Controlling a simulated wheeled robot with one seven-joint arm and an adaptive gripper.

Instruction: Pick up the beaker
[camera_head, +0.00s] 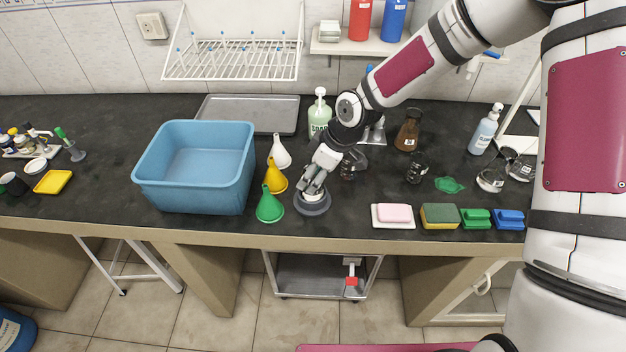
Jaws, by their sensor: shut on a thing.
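A small clear glass beaker (417,168) with dark contents or dark bench showing through stands upright right of the arm, apart from my gripper. Another piece of glassware (350,166) stands partly hidden behind my wrist. My gripper (313,189) points down near the front edge of the bench, just right of the green funnel. Its fingers are shut on a grey round-based thing (313,206) with a pale upper part. Its exact kind is hard to tell, and the fingers hide part of it.
White, yellow and green funnels (270,208) stand close left of my gripper, beside a blue basin (195,165). A soap dish (393,222) and sponges (440,216) line the front right. A brown flask (408,131) stands behind. Bench (370,195) is clear right of my gripper.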

